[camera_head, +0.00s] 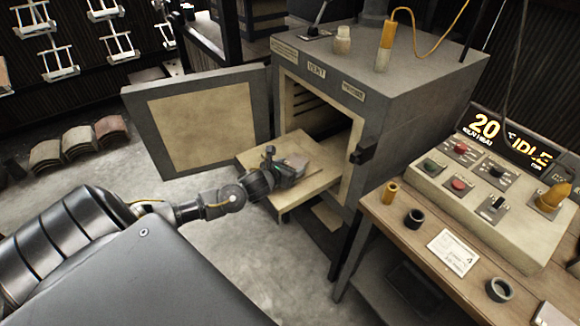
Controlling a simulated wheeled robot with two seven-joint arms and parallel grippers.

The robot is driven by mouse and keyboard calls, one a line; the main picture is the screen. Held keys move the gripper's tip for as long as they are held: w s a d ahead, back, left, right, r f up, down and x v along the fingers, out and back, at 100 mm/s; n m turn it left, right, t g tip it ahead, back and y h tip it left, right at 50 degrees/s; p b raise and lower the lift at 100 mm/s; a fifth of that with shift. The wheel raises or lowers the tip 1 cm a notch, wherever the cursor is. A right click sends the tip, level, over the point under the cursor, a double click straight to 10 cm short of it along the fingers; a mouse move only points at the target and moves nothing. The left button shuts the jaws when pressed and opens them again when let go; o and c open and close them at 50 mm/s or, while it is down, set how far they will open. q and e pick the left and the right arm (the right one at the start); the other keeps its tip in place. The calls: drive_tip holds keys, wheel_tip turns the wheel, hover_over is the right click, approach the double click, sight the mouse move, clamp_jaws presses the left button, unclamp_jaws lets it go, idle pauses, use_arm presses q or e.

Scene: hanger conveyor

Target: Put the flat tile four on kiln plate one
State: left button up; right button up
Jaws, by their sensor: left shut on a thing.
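The kiln plate (291,197) is a pale slab that sticks out of the kiln's open mouth. My left gripper (291,168) is over the plate, at the left of its middle. It is shut on a flat grey tile (317,164), which shows just beyond the fingers, low over the plate. I cannot tell whether the tile touches the plate. Any number on the tile or plate is too small to read. The fingers hide part of the tile. My right gripper is not in view.
The grey kiln (410,85) has its door (200,125) swung open to the left. A bench (385,210) with a control panel (490,185) stands at the right; its display reads 20 and IDLE. Stacked curved tiles (78,142) lie at the far left. Hangers (110,45) hang behind.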

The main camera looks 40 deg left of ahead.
use_arm(q)
drive_tip(key=shift+f, duration=0.2)
drive_tip(key=o, duration=1.1)
drive_tip(key=shift+r, duration=0.1)
drive_tip(key=shift+c, duration=0.2)
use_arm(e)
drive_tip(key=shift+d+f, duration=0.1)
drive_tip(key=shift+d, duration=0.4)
use_arm(q)
drive_tip(key=shift+r, duration=0.2)
drive_tip(key=shift+s, duration=0.35)
drive_tip(key=b+v, duration=0.1)
drive_tip(key=v, duration=0.9)
drive_tip(key=shift+s+r, duration=0.1)
drive_tip(key=shift+s, duration=0.15)
drive_tip(key=shift+s+r, duration=0.25)
drive_tip(key=shift+s, duration=0.1)
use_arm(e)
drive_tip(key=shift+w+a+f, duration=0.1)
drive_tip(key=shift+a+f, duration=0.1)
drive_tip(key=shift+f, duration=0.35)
